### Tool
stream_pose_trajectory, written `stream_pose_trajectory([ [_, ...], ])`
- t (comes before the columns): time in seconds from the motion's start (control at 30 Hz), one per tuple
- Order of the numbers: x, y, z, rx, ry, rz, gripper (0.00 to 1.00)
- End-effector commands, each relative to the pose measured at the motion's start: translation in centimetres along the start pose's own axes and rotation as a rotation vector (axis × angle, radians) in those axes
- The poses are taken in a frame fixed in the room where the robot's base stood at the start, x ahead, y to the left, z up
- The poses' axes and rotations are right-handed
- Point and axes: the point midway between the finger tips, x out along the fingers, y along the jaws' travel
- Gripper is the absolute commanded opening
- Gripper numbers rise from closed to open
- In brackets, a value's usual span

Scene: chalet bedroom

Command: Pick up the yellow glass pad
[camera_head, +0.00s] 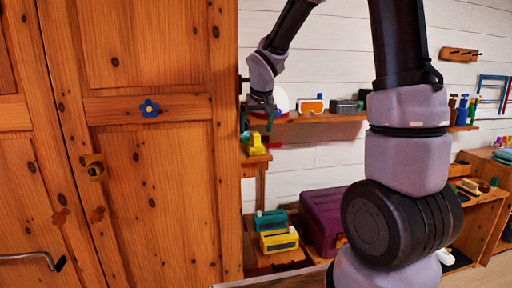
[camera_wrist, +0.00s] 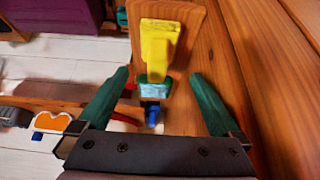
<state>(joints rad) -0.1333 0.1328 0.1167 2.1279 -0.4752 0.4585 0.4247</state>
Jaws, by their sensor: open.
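A yellow object (camera_wrist: 160,42), which looks like the yellow glass pad, lies on a narrow wooden top in the wrist view. It also shows in the head view (camera_head: 257,144), just right of the wardrobe. My gripper (camera_wrist: 158,76) is open and empty, its two green fingers spread to the left and right. The yellow object lies ahead of the fingertips, roughly centred between them. In the head view my gripper (camera_head: 260,117) hangs just above it. A green and pale-blue piece (camera_wrist: 153,85) and a blue piece (camera_wrist: 152,115) sit at the near end of the yellow object.
A tall wooden wardrobe (camera_head: 150,190) stands close on the left. A wall shelf (camera_head: 320,118) holds an orange-and-white item (camera_head: 312,105) and a grey box (camera_head: 343,107). Below are teal and yellow boxes (camera_head: 279,240) and a purple case (camera_head: 322,217). A wooden panel (camera_wrist: 262,90) runs close along the right finger.

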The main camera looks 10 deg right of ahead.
Motion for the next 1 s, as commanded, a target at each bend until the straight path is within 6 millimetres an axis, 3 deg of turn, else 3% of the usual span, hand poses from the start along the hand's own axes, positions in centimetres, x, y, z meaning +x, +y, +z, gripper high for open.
stream_pose_trajectory([
  [0.1, 1.9, 0.0, 0.1, 0.0, -0.003, 0.001, 1.0],
  [0.33, 3.6, 0.1, 0.0, 0.002, -0.002, 0.001, 1.0],
  [0.6, 7.5, 0.4, -0.2, 0.001, -0.002, 0.001, 1.0],
  [0.9, 8.0, 0.4, -0.3, 0.002, 0.0, 0.0, 1.0],
  [0.93, 8.0, 0.4, -0.3, 0.002, 0.0, 0.0, 0.96],
  [1.0, 8.0, 0.4, -0.3, 0.002, 0.0, 0.0, 0.69],
])
